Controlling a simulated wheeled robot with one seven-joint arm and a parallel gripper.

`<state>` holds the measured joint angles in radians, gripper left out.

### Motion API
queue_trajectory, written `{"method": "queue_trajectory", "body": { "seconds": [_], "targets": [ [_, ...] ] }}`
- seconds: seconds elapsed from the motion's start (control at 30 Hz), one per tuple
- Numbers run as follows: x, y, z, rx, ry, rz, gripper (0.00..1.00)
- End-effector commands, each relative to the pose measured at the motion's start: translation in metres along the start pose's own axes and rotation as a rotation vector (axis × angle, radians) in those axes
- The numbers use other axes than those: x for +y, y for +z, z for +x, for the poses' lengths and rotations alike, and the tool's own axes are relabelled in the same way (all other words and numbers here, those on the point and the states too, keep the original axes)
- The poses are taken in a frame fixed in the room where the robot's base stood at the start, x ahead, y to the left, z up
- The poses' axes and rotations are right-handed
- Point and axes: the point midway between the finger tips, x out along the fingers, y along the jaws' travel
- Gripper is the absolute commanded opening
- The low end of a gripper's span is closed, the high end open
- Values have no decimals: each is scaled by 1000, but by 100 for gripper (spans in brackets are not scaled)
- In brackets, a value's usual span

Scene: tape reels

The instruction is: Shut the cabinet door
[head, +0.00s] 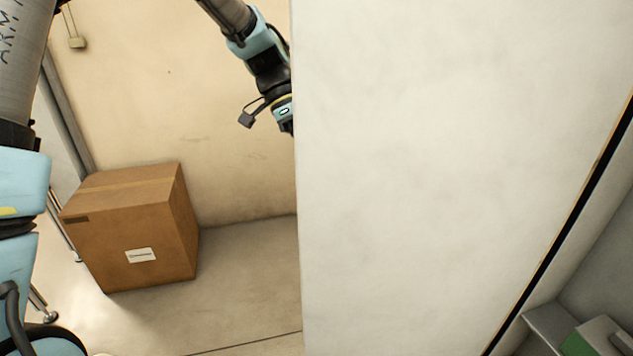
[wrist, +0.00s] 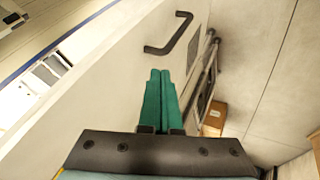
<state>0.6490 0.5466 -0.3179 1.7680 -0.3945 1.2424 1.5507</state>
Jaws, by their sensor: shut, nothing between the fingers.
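The cabinet door (head: 450,150) stands open as a large pale panel filling the middle and right of the head view. In the wrist view, the door's face (wrist: 120,70) runs diagonally, with a dark bar handle (wrist: 180,38) on it. My gripper (wrist: 160,72) has its two green fingers together, empty, pointing toward the door's face below the handle. I cannot tell whether the fingertips touch the door. In the head view, the fingers are hidden behind the door. A little of the cabinet's inside, with a shelf (head: 545,318), shows at the lower right.
A cardboard box (head: 130,235) stands on the floor at the left, by the beige wall, and also shows in the wrist view (wrist: 214,118). A green and white item (head: 597,338) lies in the cabinet. Bare floor (head: 250,265) lies between box and door.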

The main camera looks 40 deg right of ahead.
Motion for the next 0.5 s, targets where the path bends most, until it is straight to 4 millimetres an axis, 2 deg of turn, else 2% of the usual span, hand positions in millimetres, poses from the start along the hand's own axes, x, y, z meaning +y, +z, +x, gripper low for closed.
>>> {"method": "queue_trajectory", "body": {
  "seconds": [0.07,0.3,0.5],
  "targets": [
    [3,-2,14,-1,5,-1,0],
    [30,-1,28,-1,0,-2,0],
    [36,0,33,-1,-1,-1,0]
  ]
}}
